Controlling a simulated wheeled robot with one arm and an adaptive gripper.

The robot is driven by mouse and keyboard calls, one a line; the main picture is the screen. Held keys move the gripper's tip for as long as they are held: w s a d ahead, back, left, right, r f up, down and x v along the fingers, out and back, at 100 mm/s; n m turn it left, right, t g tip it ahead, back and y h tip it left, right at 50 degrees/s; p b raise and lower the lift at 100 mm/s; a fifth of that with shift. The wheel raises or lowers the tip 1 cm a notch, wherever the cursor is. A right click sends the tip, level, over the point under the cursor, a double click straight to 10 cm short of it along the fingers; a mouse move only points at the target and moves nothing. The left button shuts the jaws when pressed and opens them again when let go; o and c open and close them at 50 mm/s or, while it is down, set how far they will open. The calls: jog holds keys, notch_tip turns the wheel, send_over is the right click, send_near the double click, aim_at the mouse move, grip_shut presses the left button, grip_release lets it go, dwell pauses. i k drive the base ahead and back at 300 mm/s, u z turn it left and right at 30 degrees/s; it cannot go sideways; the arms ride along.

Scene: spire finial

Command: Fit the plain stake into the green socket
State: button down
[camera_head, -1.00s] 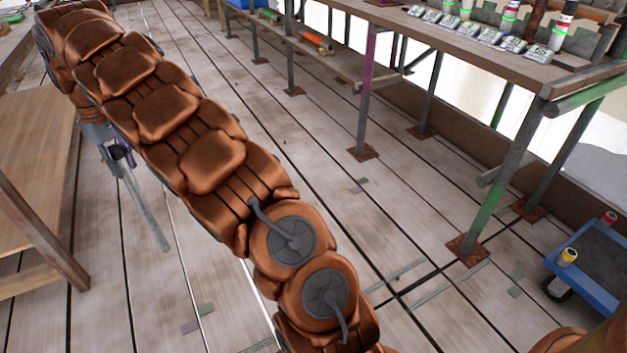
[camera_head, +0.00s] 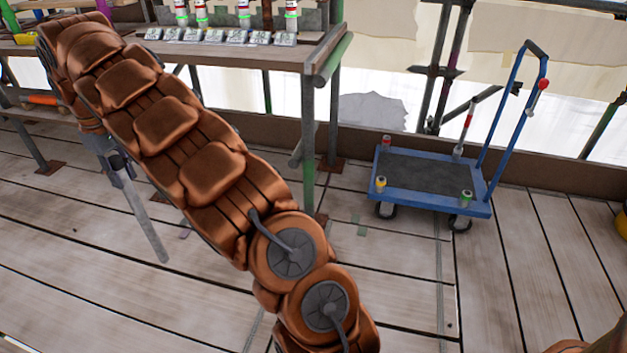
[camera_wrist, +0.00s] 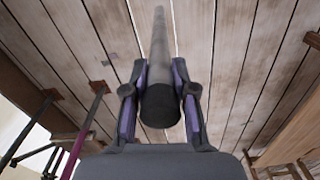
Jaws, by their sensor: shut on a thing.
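My gripper (camera_head: 121,168) is shut on a plain grey stake (camera_head: 147,224), which hangs down and slants a little right in the head view. In the wrist view, the stake (camera_wrist: 159,50) lies between the two purple-lined fingers (camera_wrist: 160,95), its near end dark and its far part running out over the floor. A short upright piece with a green top, seemingly the green socket (camera_head: 466,198), stands at the near right corner of the blue trolley (camera_head: 432,202). The gripper and stake are far left of it, apart from it. The socket's opening is too small to make out.
The trolley also carries a yellow-topped piece (camera_head: 380,184), a red-topped piece (camera_head: 386,142) and an upright red-and-white stake (camera_head: 465,128). A bench (camera_head: 290,58) with several banded stakes and labels stands at the back left. Plank floor lies clear before the trolley.

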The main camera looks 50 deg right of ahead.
aim_at(455, 183)
jog(key=z, duration=2.15)
jog(key=i, duration=1.65)
jog(key=u, duration=0.05)
